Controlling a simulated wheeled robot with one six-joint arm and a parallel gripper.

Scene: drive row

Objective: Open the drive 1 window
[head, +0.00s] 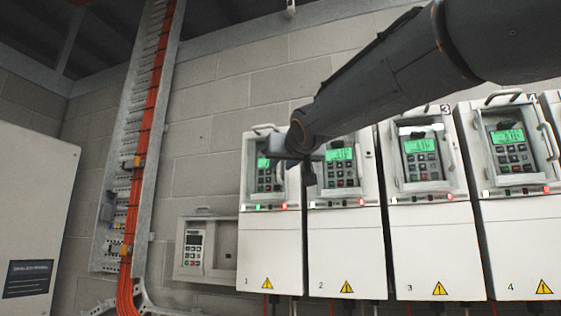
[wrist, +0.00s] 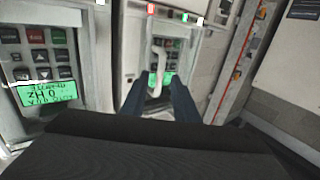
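Drive 1 (head: 270,248) is the white cabinet at the left end of the numbered row, marked 1 at its lower left. Its window (head: 263,178) is in the upper part, with a green display and keys behind it; my gripper and arm partly cover its right side in the head view. In the wrist view, the pale curved handle (wrist: 158,60) stands out in front of its green display. My gripper (head: 308,172) is beside that window. In the wrist view, my gripper (wrist: 158,86) has its dark fingers apart, with the handle showing between them. I cannot tell whether they touch it.
Drive 2 (head: 346,250), drive 3 (head: 434,250) and drive 4 (head: 522,250) stand close on the right, with displays and handles of their own. A small wall panel (head: 222,262), an orange cable run (head: 145,110) and a pale cabinet (head: 30,190) are on the left.

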